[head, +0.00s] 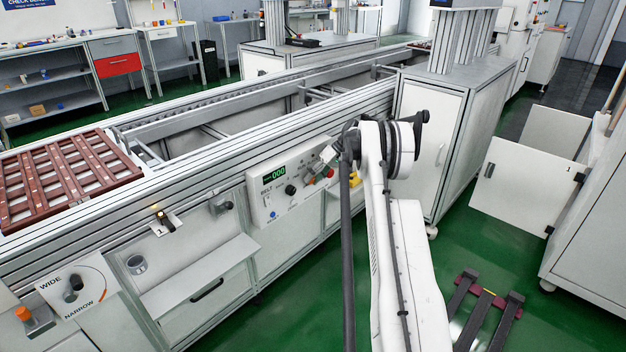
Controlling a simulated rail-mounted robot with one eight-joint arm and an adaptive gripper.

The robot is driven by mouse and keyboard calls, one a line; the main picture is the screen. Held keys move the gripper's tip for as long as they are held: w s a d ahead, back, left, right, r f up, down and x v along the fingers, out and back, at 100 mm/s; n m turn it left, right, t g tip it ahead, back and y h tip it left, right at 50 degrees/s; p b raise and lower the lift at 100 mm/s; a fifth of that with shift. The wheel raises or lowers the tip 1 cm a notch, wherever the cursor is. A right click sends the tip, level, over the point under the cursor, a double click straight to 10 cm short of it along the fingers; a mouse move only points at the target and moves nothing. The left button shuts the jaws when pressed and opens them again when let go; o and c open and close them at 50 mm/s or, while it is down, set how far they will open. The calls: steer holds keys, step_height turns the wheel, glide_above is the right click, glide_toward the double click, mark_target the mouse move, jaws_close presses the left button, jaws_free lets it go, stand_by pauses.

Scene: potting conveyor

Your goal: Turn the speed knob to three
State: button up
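The control panel (259,207) is a white box on the front side of the conveyor. Its green display (274,176) reads 000. A dark round knob (291,190) sits below the display, probably the speed knob; its scale and pointer are too small to read. My gripper (319,167) is at the panel's right end, to the right of and apart from the dark knob in the picture. It is small and partly behind my arm, so I cannot tell whether its fingers are open or shut.
The panel also bears a switch marked BELT (267,199), a blue button (273,215) and a red button (329,172). A WIDE/NARROW dial (74,284) is at the lower left. A brown slatted tray (62,178) lies on the conveyor. A cabinet door (520,185) stands open at right.

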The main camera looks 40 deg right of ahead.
steer(key=o, duration=0.4)
steer(key=shift+r, duration=0.1)
steer(key=v, duration=1.2)
